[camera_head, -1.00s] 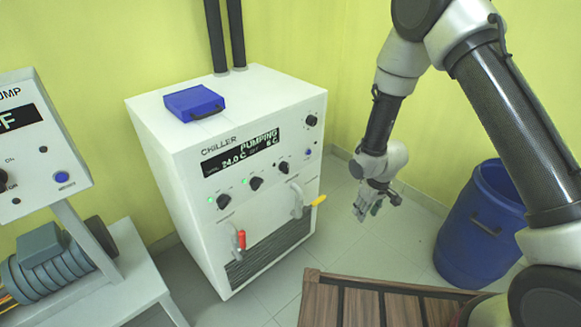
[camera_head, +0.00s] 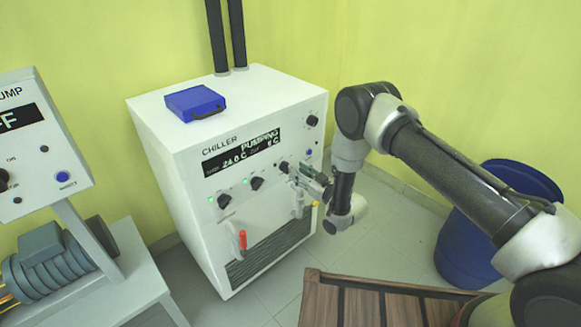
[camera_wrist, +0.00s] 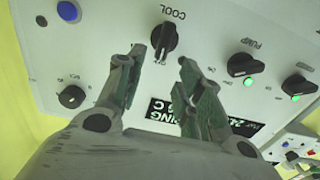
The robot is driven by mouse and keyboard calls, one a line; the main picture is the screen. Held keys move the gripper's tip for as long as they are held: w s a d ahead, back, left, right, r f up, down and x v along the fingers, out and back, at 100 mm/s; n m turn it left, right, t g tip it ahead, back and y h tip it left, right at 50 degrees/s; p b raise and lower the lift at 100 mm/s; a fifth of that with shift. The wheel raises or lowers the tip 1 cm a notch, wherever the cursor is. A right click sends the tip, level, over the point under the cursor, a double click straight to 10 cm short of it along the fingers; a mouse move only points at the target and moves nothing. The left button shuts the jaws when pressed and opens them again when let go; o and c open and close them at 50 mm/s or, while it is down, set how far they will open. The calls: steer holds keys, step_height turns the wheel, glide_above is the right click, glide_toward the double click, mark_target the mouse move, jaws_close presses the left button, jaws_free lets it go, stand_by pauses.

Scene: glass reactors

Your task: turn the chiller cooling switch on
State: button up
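The chiller (camera_head: 165,165) is a white cabinet whose display (camera_head: 240,153) reads PUMPING and 24.0 C. The black cooling switch knob (camera_wrist: 164,40), labelled COOL, is at the top middle of the wrist view. It also shows in the head view (camera_head: 283,167), beside my fingers. No lit lamp shows beside it. My gripper (camera_wrist: 163,62) is open and empty, its two fingertips just short of the knob and one on each side of it in the picture. In the head view my gripper (camera_head: 308,180) is close to the right part of the front panel.
The PUMP knob (camera_wrist: 240,63) and another knob (camera_wrist: 297,86) have lit green lamps. A red-handled valve (camera_head: 241,240) and a yellow-handled valve (camera_head: 315,203) sit low on the chiller. A blue barrel (camera_head: 470,245) and a slatted wooden surface (camera_head: 313,300) stand nearby.

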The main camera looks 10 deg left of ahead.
mark_target(288, 165)
steer(key=x, duration=0.5)
steer(key=shift+c, duration=0.4)
jaws_close()
